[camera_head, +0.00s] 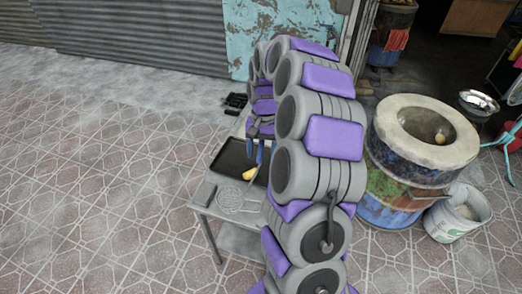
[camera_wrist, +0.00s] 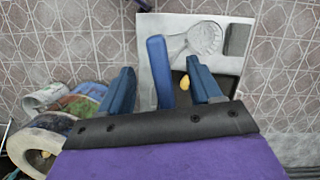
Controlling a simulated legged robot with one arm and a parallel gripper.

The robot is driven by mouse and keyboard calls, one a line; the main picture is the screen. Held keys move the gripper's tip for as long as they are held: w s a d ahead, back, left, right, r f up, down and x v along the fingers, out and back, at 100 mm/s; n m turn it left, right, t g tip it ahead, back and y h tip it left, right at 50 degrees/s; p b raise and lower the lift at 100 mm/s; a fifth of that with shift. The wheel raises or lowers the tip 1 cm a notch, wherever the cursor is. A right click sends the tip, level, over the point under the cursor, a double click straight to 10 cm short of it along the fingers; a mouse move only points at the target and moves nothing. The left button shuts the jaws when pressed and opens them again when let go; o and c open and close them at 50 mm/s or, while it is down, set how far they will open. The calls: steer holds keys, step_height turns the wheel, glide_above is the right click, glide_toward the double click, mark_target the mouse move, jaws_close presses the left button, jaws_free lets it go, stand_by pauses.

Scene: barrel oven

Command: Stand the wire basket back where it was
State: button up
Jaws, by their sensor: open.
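The wire basket (camera_head: 230,200), a round flat-looking mesh with a handle, lies on the light metal table (camera_head: 205,195) at its near left part. It also shows in the wrist view (camera_wrist: 205,38), its handle running down and left toward my fingers. My gripper (camera_head: 258,150) has blue fingers and is open above the table, over the dark tray side. In the wrist view my gripper (camera_wrist: 160,75) shows nothing held between its fingers. I cannot tell whether a finger touches the handle.
A dark tray (camera_head: 236,158) lies on the table with a yellow piece (camera_head: 249,174) near its edge. The barrel oven (camera_head: 385,170) stands to the right, a white bucket (camera_head: 455,222) beside it. Black items (camera_head: 236,101) lie behind the table. The tiled floor at left is clear.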

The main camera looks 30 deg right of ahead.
steer(key=shift+r, duration=0.1)
steer(key=shift+p+v, duration=1.75)
steer(key=shift+v, duration=2.7)
